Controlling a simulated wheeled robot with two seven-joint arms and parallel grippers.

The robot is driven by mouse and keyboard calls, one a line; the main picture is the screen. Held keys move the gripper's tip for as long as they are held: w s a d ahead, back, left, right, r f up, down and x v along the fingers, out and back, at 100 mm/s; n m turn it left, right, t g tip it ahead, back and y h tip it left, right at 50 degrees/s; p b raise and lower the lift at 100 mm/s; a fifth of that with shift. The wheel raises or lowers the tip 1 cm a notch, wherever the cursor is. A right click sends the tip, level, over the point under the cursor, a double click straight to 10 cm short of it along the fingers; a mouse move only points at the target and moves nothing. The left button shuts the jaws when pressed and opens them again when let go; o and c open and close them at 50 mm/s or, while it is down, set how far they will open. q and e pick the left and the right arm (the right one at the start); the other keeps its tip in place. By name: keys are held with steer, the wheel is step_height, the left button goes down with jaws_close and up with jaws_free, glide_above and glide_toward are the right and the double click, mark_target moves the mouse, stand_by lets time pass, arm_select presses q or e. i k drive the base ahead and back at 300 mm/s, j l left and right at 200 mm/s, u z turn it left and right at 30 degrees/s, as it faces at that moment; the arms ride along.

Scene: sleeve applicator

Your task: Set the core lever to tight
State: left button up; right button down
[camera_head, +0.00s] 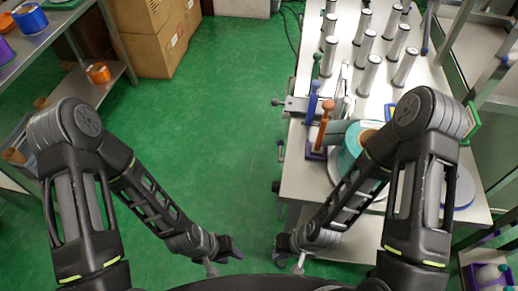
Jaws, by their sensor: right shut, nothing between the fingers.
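An upright blue handle (313,100) and an upright orange handle (323,126) stand at the left side of the machine on the white table (300,180). A smaller green-topped handle (316,66) stands behind them. I cannot tell which one is the core lever, and no label is readable. My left gripper (234,252) hangs low over the green floor, away from the table, and its jaws are too small to judge. My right gripper (284,250) is shut and empty, low by the table's front left corner, apart from the handles.
A teal roll (349,158) sits on the table, partly hidden by my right arm. Several silver cylinders (366,75) stand upright farther back. Cardboard boxes (155,40) and a shelf with spools (30,20) are at the left. The floor (215,130) between is clear.

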mark_target(280, 144)
steer(key=j+z, duration=0.35)
steer(key=j, duration=2.25)
